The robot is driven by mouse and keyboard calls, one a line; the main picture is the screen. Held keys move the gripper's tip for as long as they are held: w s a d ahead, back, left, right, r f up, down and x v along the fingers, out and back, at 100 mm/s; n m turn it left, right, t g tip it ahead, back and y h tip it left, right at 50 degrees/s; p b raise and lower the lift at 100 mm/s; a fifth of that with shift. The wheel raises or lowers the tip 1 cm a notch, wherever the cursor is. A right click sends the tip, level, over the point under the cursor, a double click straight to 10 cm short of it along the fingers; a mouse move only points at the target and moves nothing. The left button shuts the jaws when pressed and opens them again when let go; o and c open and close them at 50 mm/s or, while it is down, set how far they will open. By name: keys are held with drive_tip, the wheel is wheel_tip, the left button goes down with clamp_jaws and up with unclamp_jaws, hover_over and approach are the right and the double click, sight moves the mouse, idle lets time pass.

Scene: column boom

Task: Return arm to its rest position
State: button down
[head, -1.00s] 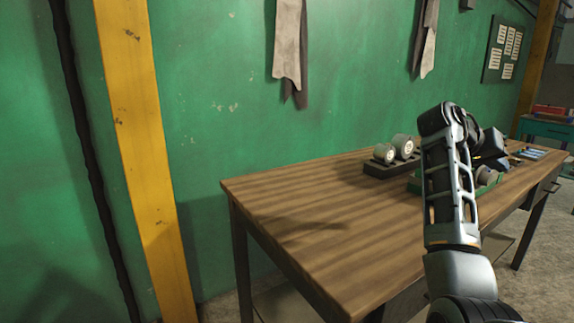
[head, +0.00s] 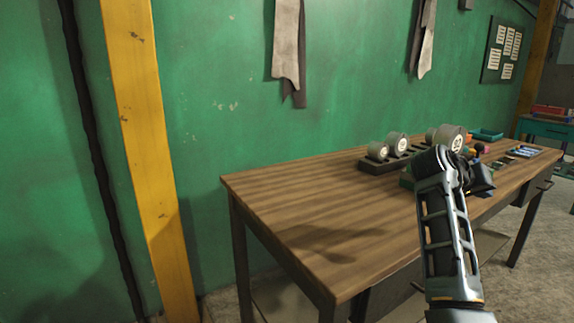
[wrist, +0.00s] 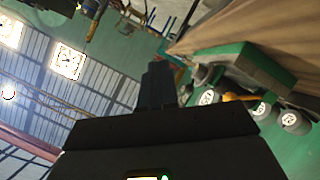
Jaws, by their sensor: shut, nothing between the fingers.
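My arm reaches up from the lower right in the head view, in front of the table's right part. The wooden table (head: 300,195) stands beyond the arm. Grey cylinders with round labels (head: 397,142) sit in a dark rack (head: 375,167) on the table; cylinders also show at the right of the wrist view (wrist: 292,120).
A green wall (head: 220,90) with a yellow post (head: 140,110) stands behind the table. A teal tray (head: 487,134) and small items lie at the table's far right. The table's left part is bare. A green bench (head: 545,128) stands at the back right.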

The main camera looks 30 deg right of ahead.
drive_tip(key=s+a+f+n+t+y, duration=0.25)
drive_tip(key=a+f+n+t, duration=0.6)
drive_tip(key=a+f, duration=0.95)
drive_tip(key=s+a+f+n+t+y+p, duration=0.1)
drive_tip(key=s+a+f+n+t+y, duration=0.15)
drive_tip(key=s+a+f, duration=0.45)
drive_tip(key=s+a+r+n+t+y, duration=0.1)
drive_tip(key=s+a+t+y, duration=0.1)
drive_tip(key=s+a, duration=0.4)
drive_tip(key=s+a+r+t+y, duration=0.1)
drive_tip(key=s+a+r+y, duration=0.15)
drive_tip(key=s+a, duration=0.4)
drive_tip(key=s+a+r+m+t+y+p, duration=0.1)
drive_tip(key=s+a+r+t+y, duration=0.1)
drive_tip(key=s+a+r, duration=0.7)
wheel_tip(320, 180, up, 2)
drive_tip(key=s+y, duration=0.1)
drive_tip(key=s, duration=0.2)
drive_tip(key=shift+y, duration=0.35)
